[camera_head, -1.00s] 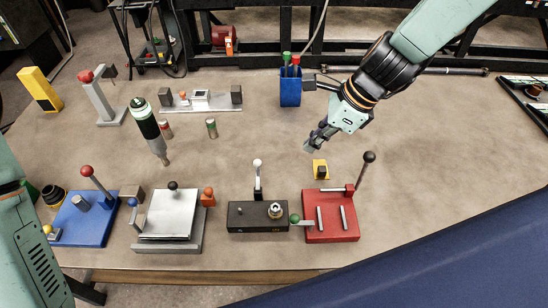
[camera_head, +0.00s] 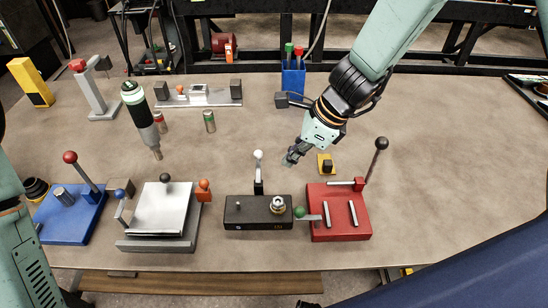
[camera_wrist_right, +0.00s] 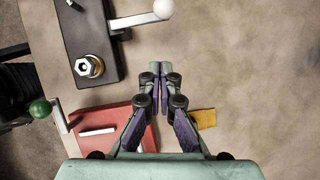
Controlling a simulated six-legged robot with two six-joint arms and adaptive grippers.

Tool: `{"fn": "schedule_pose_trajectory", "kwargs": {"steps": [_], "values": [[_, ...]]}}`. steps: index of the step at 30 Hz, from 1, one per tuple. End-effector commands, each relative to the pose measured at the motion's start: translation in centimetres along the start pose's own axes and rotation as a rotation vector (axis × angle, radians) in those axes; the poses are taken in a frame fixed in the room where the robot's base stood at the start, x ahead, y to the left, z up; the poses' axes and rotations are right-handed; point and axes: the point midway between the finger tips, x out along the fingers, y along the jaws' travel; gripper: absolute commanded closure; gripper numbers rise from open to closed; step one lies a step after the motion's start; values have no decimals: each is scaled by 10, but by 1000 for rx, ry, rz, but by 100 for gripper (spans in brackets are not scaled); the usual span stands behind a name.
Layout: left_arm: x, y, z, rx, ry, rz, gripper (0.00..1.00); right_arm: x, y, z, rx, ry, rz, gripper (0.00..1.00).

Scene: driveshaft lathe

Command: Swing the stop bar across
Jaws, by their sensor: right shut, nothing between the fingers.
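No part is marked as the stop bar, so I cannot tell for certain which it is. A short bar with a green ball (camera_head: 299,212) lies between the black block (camera_head: 240,214) and the red fixture (camera_head: 341,226); the green ball (camera_wrist_right: 40,109) also shows in the right wrist view. A white-ball lever (camera_head: 258,172) stands up behind the black block. My right gripper (camera_head: 289,159) is shut and empty above the bare table, behind and right of that lever. Its fingertips (camera_wrist_right: 160,70) meet in the right wrist view, apart from the block and fixture. My left gripper is out of view.
A black-ball lever (camera_head: 377,160) rises at the red fixture's back right. A small yellow-based block (camera_head: 327,164) sits behind it. A grey plate fixture (camera_head: 163,213) and blue fixture (camera_head: 70,216) stand left. A blue cup (camera_head: 293,80) is behind. The table's right side is clear.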

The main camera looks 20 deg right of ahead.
Motion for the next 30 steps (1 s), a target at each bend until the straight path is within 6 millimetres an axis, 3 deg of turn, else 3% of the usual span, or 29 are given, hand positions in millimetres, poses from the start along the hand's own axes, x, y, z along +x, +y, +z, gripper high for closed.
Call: {"fn": "schedule_pose_trajectory", "kwargs": {"steps": [12, 30], "values": [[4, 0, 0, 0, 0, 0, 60, 9, 0, 36, -1, 1, 1, 100], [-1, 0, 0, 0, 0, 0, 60, 10, 0, 40, -23, 1, 13, 100]]}}
